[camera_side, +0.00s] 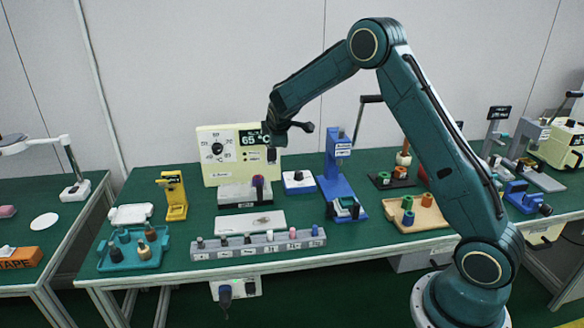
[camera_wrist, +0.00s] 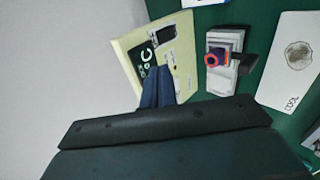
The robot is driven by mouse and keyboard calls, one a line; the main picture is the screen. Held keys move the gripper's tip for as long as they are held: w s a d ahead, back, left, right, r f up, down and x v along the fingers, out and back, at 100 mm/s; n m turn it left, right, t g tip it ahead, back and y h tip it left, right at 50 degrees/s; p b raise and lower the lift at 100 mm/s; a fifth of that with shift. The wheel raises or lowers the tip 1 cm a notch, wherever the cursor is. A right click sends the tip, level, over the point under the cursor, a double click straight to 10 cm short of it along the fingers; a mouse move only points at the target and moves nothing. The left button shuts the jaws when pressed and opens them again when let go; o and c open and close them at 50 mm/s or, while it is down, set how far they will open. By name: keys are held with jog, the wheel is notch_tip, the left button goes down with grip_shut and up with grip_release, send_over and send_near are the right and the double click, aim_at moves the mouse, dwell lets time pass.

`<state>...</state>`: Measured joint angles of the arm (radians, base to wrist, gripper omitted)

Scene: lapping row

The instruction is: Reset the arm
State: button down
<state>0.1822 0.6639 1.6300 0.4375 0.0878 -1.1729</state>
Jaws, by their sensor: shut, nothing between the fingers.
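My arm is dark teal and bends high over the bench. My gripper (camera_side: 271,156) hangs in front of the cream temperature controller (camera_side: 215,155), whose display reads 65 °C. In the wrist view my gripper (camera_wrist: 157,75) shows as blue fingers held together, empty, overlapping the controller (camera_wrist: 185,55). It is above the bench top and clear of the things standing on it.
Below stands a grey block with a dark, red-rimmed piece (camera_side: 258,185). A numbered grey rack (camera_side: 258,246) runs along the front edge, with a teal tray (camera_side: 115,262) to its left. A blue press (camera_side: 335,165) and wooden tray (camera_side: 425,222) stand right.

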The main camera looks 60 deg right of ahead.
jog(key=s+a+r+m+y, duration=0.45)
jog(key=s+a+r, duration=0.9)
jog(key=s, duration=0.35)
jog(key=s+a+m+y, duration=0.1)
jog(key=s+a, duration=0.3)
jog(key=s, duration=0.8)
jog(key=s+a+m+g+y, duration=0.1)
jog(key=s+a+m, duration=0.2)
jog(key=s, duration=0.9)
jog(key=shift+s+a+f, duration=0.25)
jog(key=shift+a+f, duration=0.15)
jog(key=shift+a, duration=0.45)
